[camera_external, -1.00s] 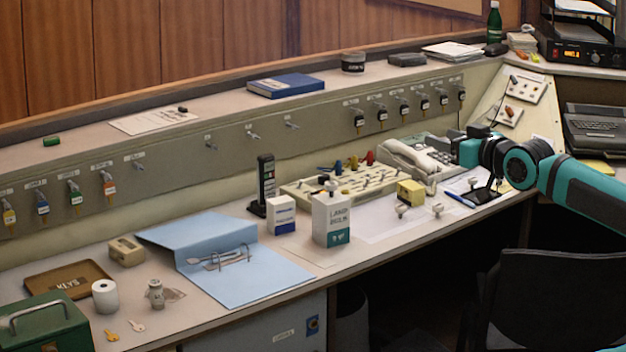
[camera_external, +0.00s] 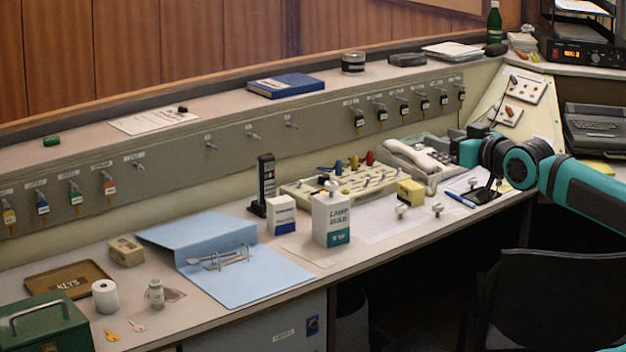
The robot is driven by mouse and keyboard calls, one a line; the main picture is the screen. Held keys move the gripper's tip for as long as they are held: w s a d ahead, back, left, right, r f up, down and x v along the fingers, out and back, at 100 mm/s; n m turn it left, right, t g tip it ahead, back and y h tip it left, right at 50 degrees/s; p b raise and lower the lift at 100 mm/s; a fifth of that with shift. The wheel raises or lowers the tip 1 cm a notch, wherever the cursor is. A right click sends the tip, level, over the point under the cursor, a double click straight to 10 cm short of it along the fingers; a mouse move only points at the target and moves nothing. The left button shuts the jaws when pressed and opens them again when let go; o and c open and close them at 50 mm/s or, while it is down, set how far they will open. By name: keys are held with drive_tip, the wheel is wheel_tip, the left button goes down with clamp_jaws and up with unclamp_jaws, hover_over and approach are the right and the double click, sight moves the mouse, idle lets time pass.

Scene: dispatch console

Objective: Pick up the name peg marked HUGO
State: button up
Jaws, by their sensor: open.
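No lettering reading HUGO can be made out, so I cannot tell which piece is that name peg. A cream pegboard (camera_external: 298,190) lies on the desk, with several small dark pieces on it. Two pale knob-like pieces, one left (camera_external: 402,211) and one right (camera_external: 437,209), stand on a white sheet in front. My gripper (camera_external: 455,148) is open, over the right end of the telephone and right of the pegboard. Its fingertips are small and partly hidden, and no held object shows.
A telephone (camera_external: 408,155) sits between pegboard and gripper. A yellow block (camera_external: 410,192), lamp bulb box (camera_external: 331,218), smaller white box (camera_external: 281,215) and black handset (camera_external: 265,185) stand around the board. A blue binder (camera_external: 255,287) lies left. Keys hang along the back panel.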

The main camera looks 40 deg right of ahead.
drive_tip(key=w+d+m+g+h, duration=0.1)
drive_tip(key=w+d+g, duration=0.35)
drive_tip(key=w, duration=0.55)
drive_tip(key=m+g+y, duration=0.1)
drive_tip(key=m+g, duration=0.2)
drive_tip(key=g, duration=1)
hover_over(438, 205)
wheel_tip(438, 205, down, 17)
drive_tip(key=f, duration=1.1)
drive_tip(key=shift+w, duration=0.2)
drive_tip(key=shift+s+f, duration=0.2)
drive_tip(key=shift+f, duration=2.55)
drive_tip(key=c, duration=1)
